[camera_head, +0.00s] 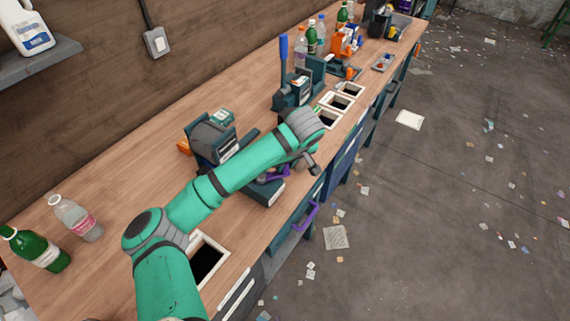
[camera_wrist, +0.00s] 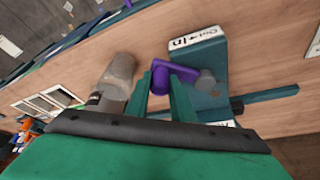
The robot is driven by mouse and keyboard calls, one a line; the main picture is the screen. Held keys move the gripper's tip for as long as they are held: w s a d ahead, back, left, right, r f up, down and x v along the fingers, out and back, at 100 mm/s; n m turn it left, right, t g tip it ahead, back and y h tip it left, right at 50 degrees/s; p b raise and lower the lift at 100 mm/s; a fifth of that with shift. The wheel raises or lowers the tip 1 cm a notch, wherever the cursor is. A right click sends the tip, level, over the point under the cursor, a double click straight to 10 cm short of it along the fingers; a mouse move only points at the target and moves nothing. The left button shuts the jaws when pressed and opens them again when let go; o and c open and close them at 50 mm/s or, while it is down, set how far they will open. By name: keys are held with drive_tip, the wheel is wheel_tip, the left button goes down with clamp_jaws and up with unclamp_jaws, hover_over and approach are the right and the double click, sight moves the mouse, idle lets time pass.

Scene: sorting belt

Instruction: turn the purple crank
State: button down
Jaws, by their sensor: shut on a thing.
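The purple crank (camera_wrist: 160,76) sits on a dark teal machine block (camera_wrist: 205,75) with a white "Out/In" label, seen in the wrist view. The two green fingers of my gripper (camera_wrist: 163,88) stand one on each side of the crank's knob and are shut on it. A small purple part of the crank (camera_head: 279,173) also shows in the head view, beside the block on the bench. My arm covers much of the crank and block there, and my fingers are hidden in that view.
A teal press with a blue lever (camera_head: 284,60) and several white-framed openings lie further along the bench. A purple handle (camera_head: 306,216) sticks out at the bench front.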

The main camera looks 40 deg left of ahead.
drive_tip(key=c, duration=1.5)
unclamp_jaws()
drive_tip(key=shift+c, duration=0.2)
drive_tip(key=v, duration=1.1)
